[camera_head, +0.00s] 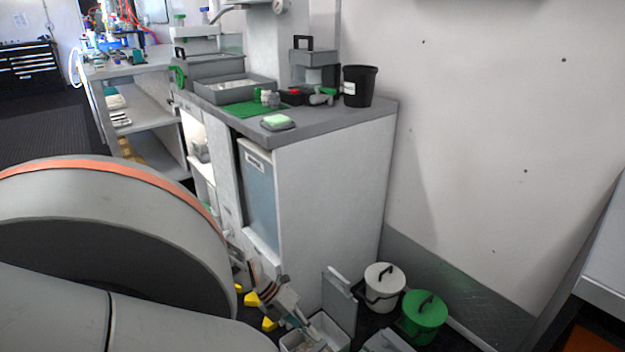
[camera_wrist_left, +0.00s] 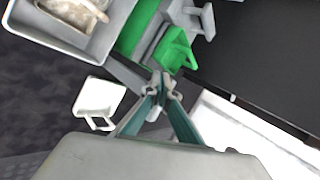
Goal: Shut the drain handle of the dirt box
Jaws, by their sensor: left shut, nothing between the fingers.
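My left gripper (camera_wrist_left: 162,85) is shut and empty in the left wrist view, its teal-grey fingers meeting at the tips. A green handle-like part (camera_wrist_left: 176,50) lies just beyond the fingertips, beside grey fittings (camera_wrist_left: 200,18); I cannot tell whether they touch. A grey open box (camera_wrist_left: 98,40) with dirty brown content lies at upper left. In the head view my left arm fills the lower left, and the gripper (camera_head: 290,305) seems to reach low beside the cabinet, near a grey open box (camera_head: 338,328). The drain handle cannot be made out clearly there. My right gripper is not in view.
A white bucket (camera_head: 384,285) and green bucket (camera_head: 424,315) stand on the floor by the wall. A white square part (camera_wrist_left: 98,97) shows left of the fingers.

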